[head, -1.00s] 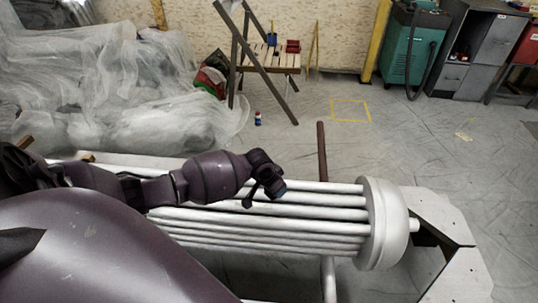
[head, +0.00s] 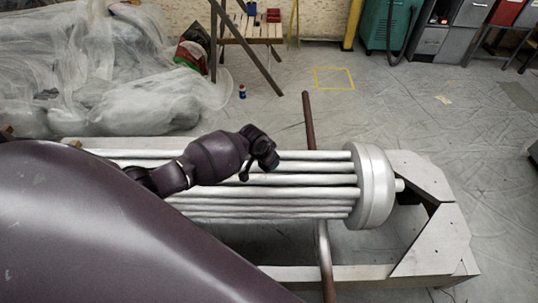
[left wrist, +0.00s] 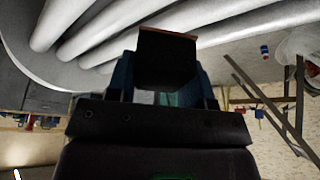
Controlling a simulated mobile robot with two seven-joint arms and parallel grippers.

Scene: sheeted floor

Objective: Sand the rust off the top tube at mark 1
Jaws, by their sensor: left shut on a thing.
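A bundle of pale grey tubes (head: 315,180) runs left to right across the head view into a round end plate (head: 372,185). My left gripper (head: 264,155) is over the upper tubes, left of the end plate. In the left wrist view, the left gripper (left wrist: 165,88) is shut on a dark block (left wrist: 167,62) with a thin reddish-brown edge, likely the sanding block. The tubes (left wrist: 135,30) lie just beyond it; I cannot tell whether the block touches them. I make out no mark 1 and no clear rust. My right gripper is not in view.
A brown rod (head: 309,120) rises behind the tubes, and a pale frame (head: 430,235) supports the right end. Plastic-draped objects (head: 110,70) lie at back left. A wooden chair (head: 250,30), a small bottle (head: 242,91) and a yellow floor square (head: 334,79) are behind.

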